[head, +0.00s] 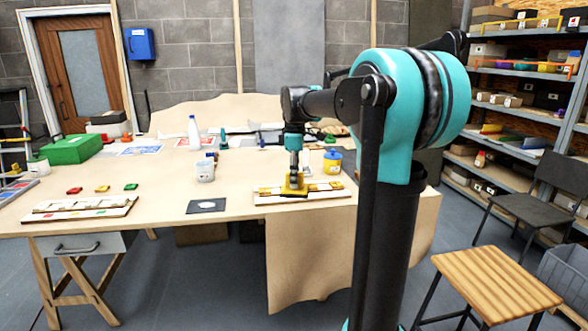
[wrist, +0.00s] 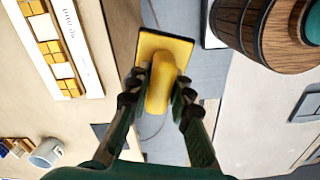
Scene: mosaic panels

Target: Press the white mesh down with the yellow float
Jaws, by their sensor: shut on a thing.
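My gripper (head: 294,176) is shut on the yellow float (head: 293,187), which it holds from above. In the wrist view the gripper (wrist: 163,92) has one finger on each side of the raised yellow grip of the float (wrist: 180,52). In the head view the float appears over the pale panel (head: 325,191) at the front of the workbench. I cannot tell whether it touches the panel. I cannot make out the white mesh for certain; the float and gripper cover part of the panel.
A mug (head: 205,171) and a dark square (head: 206,206) lie left of the float. A yellow tub with a blue lid (head: 332,161) stands behind the panel. Another panel (head: 80,210) lies at the left front. A wooden stool (head: 495,285) stands at the right.

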